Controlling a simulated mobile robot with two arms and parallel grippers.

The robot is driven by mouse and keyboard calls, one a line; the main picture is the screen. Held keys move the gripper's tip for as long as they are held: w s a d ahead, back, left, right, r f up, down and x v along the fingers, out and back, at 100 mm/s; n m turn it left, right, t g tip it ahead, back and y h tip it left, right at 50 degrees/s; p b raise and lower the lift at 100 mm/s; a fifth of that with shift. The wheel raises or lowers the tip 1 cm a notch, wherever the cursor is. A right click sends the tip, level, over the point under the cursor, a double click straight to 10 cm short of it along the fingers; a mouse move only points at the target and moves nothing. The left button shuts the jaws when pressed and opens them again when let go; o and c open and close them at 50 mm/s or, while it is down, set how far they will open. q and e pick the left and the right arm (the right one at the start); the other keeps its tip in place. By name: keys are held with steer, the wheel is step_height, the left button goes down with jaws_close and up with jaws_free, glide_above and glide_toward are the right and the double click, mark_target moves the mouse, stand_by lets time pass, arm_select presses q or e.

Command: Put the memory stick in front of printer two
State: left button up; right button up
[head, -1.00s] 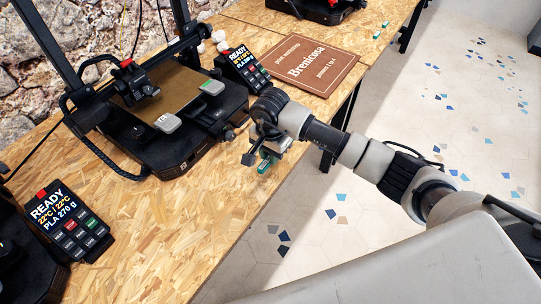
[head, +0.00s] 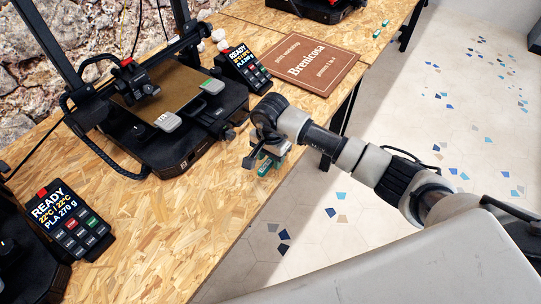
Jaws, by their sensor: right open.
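The teal memory stick (head: 264,168) is low at my right gripper's fingertips, over the wooden table near its front edge, in front of the middle printer (head: 165,110). The fingers hide part of it. I cannot tell for sure whether it touches the table. My right gripper (head: 259,162) points down and is open around or just above the stick. No printer number is readable, so I cannot confirm from the picture which one is printer two. My left gripper is out of view.
Another printer's panel (head: 66,222) stands at lower left. The middle printer's panel (head: 243,68) and a brown sign (head: 312,65) are beyond my right gripper. More small teal pieces (head: 381,28) lie at the far table end. Bare table (head: 165,225) lies nearer me.

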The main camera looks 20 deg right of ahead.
mark_target(270, 160)
step_height(270, 160, up, 12)
steer(key=b, duration=0.1)
steer(key=shift+f, duration=0.15)
stand_by(0.5)
